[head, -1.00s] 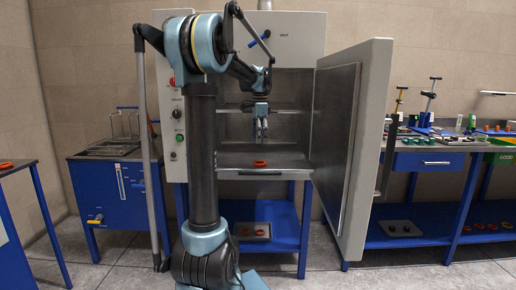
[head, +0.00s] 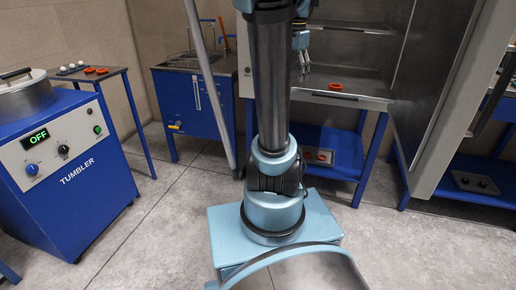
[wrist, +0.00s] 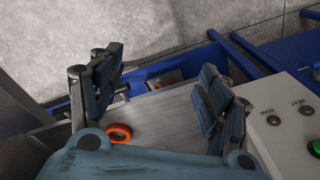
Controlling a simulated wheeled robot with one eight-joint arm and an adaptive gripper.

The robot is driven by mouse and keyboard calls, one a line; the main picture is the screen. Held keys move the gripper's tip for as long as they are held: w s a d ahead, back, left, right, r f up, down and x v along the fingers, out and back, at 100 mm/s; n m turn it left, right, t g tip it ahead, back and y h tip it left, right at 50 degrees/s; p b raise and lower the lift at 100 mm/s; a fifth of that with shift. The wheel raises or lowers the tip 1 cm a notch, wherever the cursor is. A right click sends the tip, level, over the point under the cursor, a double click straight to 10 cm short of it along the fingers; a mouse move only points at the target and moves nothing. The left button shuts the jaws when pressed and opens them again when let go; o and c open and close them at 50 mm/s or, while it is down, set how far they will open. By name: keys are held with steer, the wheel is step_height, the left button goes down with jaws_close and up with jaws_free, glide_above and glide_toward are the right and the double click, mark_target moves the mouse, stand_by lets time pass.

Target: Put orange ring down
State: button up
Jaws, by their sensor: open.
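The orange ring (head: 335,87) lies flat on the metal floor of the open cabinet, near its front edge. In the wrist view the ring (wrist: 119,133) rests on the metal surface, by the base of the left finger and partly close to my gripper's body. My gripper (wrist: 160,68) is open and empty, its two dark fingers wide apart. The ring is apart from the fingertips.
The cabinet door (head: 445,95) stands open at the right. A tray (head: 318,156) with orange pieces sits on the lower blue shelf. A tumbler (head: 65,160) reading OFF and a side table with orange rings (head: 96,70) stand at the left. The grey floor between is clear.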

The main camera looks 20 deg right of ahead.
steer(key=s+a+f+n+t, duration=0.1)
steer(key=s+a+f+n, duration=1.2)
steer(key=s+a+f, duration=0.4)
step_height(320, 180, down, 3)
steer(key=shift+s+a+t, duration=0.3)
steer(key=shift+s+a, duration=0.05)
steer(key=shift+a, duration=0.2)
